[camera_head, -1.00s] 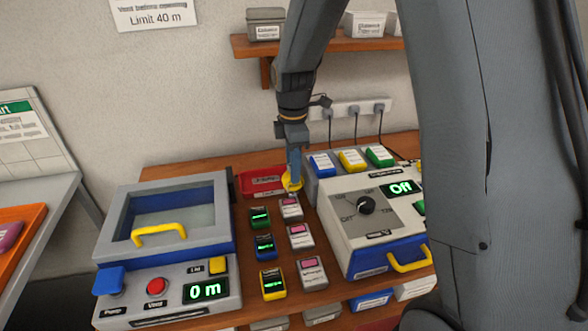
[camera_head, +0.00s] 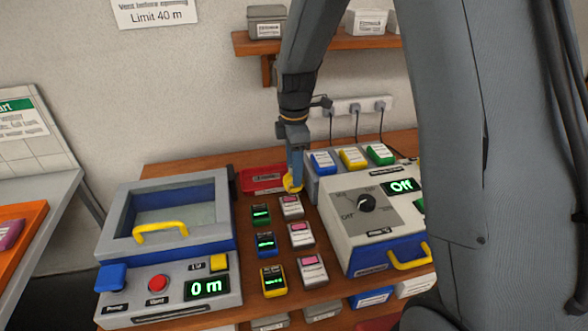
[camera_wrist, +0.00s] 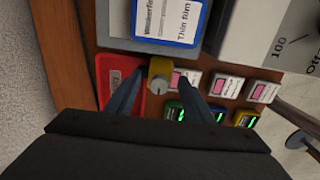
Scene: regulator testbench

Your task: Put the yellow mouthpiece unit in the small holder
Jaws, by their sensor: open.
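The yellow mouthpiece unit (camera_head: 292,185) is at the tip of my gripper (camera_head: 295,178), at the back of the bench between the red tray and the grey block nearest it. In the wrist view the yellow unit (camera_wrist: 160,72) with a grey round end sits between the two dark fingers of my gripper (camera_wrist: 160,80). The fingers are open on either side of it. Whether they touch it is not clear. What lies beneath the unit is hidden, and I cannot make out which thing is the small holder.
The red tray (camera_head: 262,180) is close on the left. Grey blocks with pink windows (camera_head: 301,235) and display blocks (camera_head: 266,244) stand in front. A lidded chamber (camera_head: 133,242) stands left, a dial unit (camera_head: 345,228) right. A shelf (camera_head: 345,43) hangs behind.

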